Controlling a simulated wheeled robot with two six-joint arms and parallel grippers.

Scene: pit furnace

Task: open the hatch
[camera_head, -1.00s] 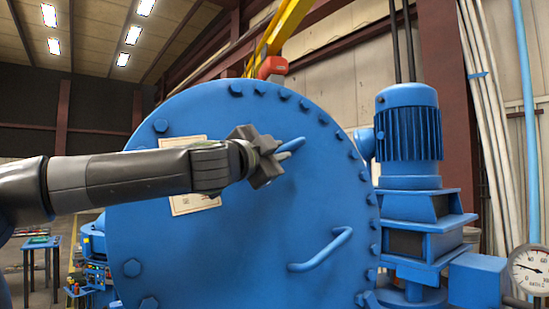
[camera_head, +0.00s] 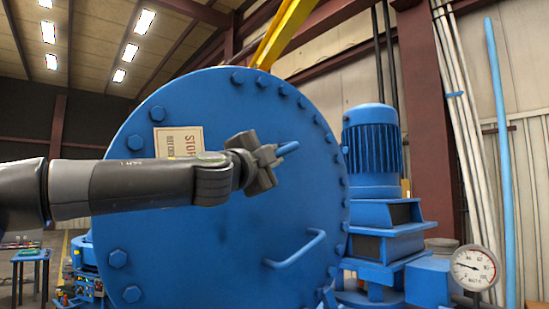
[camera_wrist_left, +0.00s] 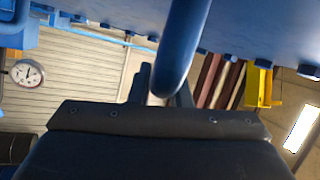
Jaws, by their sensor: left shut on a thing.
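The hatch (camera_head: 235,225) is a large round blue lid with bolts around its rim, and it fills the middle of the head view. It carries an upper blue bar handle (camera_head: 289,148) and a lower blue handle (camera_head: 296,250). My left gripper (camera_head: 268,161) is shut on the upper handle, and its dark fingers hide most of that handle. In the left wrist view the handle (camera_wrist_left: 186,40) comes down between the fingers, with the blue hatch face (camera_wrist_left: 260,25) above. My right gripper is not in view.
A blue motor unit (camera_head: 371,150) stands close to the right of the hatch, with a pressure gauge (camera_head: 475,267) at lower right. A paper sign (camera_head: 178,141) is on the hatch, partly behind my arm. A small blue table (camera_head: 31,256) stands at far left.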

